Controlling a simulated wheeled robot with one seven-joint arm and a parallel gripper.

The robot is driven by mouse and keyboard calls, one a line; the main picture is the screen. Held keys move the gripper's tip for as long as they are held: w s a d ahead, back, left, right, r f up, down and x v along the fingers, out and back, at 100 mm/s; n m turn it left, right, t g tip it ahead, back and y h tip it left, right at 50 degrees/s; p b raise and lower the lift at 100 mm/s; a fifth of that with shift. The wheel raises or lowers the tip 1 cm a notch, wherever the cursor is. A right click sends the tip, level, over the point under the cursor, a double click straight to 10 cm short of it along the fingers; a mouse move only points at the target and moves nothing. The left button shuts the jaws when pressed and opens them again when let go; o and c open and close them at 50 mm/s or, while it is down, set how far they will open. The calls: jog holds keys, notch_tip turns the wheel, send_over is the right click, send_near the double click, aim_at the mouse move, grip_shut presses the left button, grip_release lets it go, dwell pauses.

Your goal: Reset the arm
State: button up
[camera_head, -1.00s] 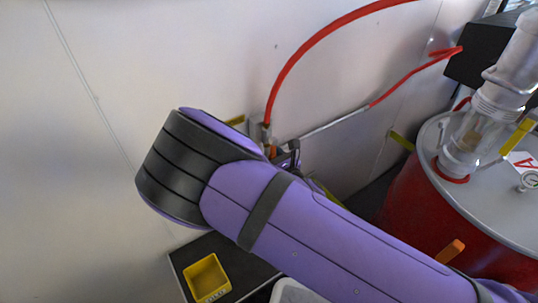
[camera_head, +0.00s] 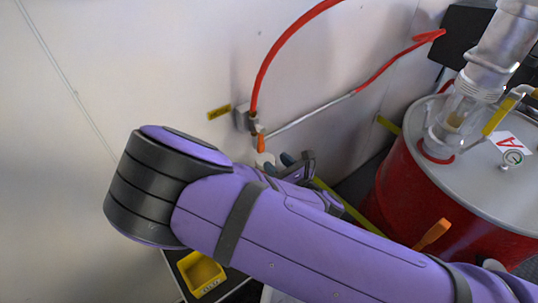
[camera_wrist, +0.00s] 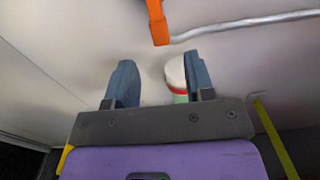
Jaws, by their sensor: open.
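My arm is purple with dark bands and reaches across the head view from the lower right, bent at a dark ribbed joint at left. My gripper (camera_head: 288,160) shows partly beyond the arm, near the wall. In the wrist view my gripper (camera_wrist: 160,80) has its two blue-grey fingers well apart. A white and green object with a red band (camera_wrist: 176,78) shows behind the right finger, partly hidden. Whether it touches the finger I cannot tell. Nothing is seen gripped.
An orange valve handle (camera_head: 260,142) hangs on the wall beneath a red hose (camera_head: 276,52), close to my gripper. A red drum (camera_head: 402,190) with a grey lid and clear cylinder stands at right. A yellow bin (camera_head: 201,274) sits low at left. The left wall is bare.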

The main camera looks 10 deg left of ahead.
jog(key=shift+s+d, duration=0.3)
jog(key=shift+d, duration=0.05)
dwell(0.3)
jog(key=w+d+r+m+t+h, duration=0.1)
jog(key=w+d+r+m+h, duration=0.8)
jog(key=m, duration=0.9)
jog(key=s+d+r+m+g+h, duration=0.2)
jog(key=d+r+m+g, duration=0.2)
jog(key=d+r+m, duration=1.15)
jog(key=s+d+r+m+g+h, duration=0.1)
jog(key=s+d+r+m, duration=0.3)
jog(key=s, duration=0.4)
jog(key=s+d+r+m+g, duration=0.1)
jog(key=s+d+r+m, duration=0.3)
jog(key=s, duration=0.4)
jog(key=s+d+r+m+g+h, duration=0.1)
jog(key=s+d+r+m, duration=0.3)
jog(key=s+d+r, duration=0.2)
jog(key=shift+s+g+h, duration=0.3)
jog(key=shift+s, duration=0.95)
